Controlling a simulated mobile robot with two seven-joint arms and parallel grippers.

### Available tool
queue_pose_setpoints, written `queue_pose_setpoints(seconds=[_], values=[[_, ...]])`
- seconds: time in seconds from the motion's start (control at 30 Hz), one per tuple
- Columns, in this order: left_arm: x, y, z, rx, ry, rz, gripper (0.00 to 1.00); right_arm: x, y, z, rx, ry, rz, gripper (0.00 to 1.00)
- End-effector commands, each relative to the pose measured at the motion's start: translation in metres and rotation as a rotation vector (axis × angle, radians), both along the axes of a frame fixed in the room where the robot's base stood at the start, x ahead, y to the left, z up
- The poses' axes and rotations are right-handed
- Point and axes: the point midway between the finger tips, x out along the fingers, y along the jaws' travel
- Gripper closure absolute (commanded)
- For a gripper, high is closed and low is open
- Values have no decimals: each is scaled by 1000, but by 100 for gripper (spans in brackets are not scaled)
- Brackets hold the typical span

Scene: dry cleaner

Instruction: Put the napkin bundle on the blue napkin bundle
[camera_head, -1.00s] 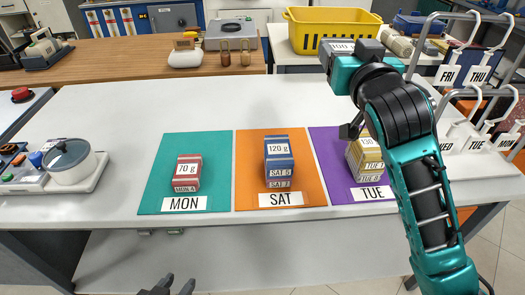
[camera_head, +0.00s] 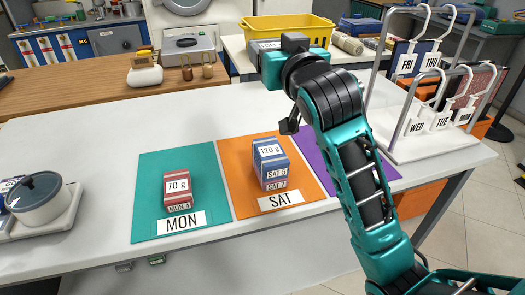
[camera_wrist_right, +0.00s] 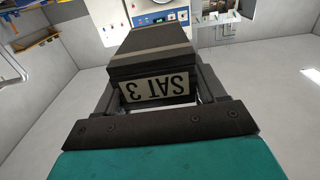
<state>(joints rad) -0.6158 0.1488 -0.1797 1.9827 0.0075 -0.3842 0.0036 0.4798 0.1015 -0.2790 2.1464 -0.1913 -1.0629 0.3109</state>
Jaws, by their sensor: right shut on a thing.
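The napkin bundle (camera_wrist_right: 152,48) is dark with a lighter band and a tag reading SAT 3, upside down in the right wrist view. My right gripper (camera_head: 272,55) is shut on it, high above the back of the table; the bundle's greyish end (camera_head: 262,44) shows in the head view. The blue napkin bundle (camera_head: 271,164) is a blue-striped stack tagged 120 g, SAT 5 and SAT 7. It stands upright on the orange SAT mat (camera_head: 236,175), lower and nearer than my gripper, with a clear gap between. My left gripper is out of view.
A red bundle (camera_head: 178,190) tagged 70 g stands on the teal MON mat (camera_head: 150,218). A purple mat (camera_head: 311,157) is partly covered by my right arm. A scale with a pot (camera_head: 38,197) is at left, a hanger rack (camera_head: 420,140) at right. The table behind the mats is clear.

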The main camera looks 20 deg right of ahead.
Motion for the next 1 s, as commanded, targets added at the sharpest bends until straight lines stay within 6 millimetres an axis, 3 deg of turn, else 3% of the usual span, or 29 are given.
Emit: queue_pose_setpoints(seconds=[0.5, 0.63, 0.87, 1.0], values=[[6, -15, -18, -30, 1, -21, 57, 0, 0, -128, -1, 6, 0, 63], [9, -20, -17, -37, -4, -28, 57, 0, 0, -148, -1, 3, 0, 63], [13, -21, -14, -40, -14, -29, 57, 0, 0, -163, 0, 2, -1, 63], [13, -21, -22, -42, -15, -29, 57, 0, 0, -186, -1, 4, -1, 63]])
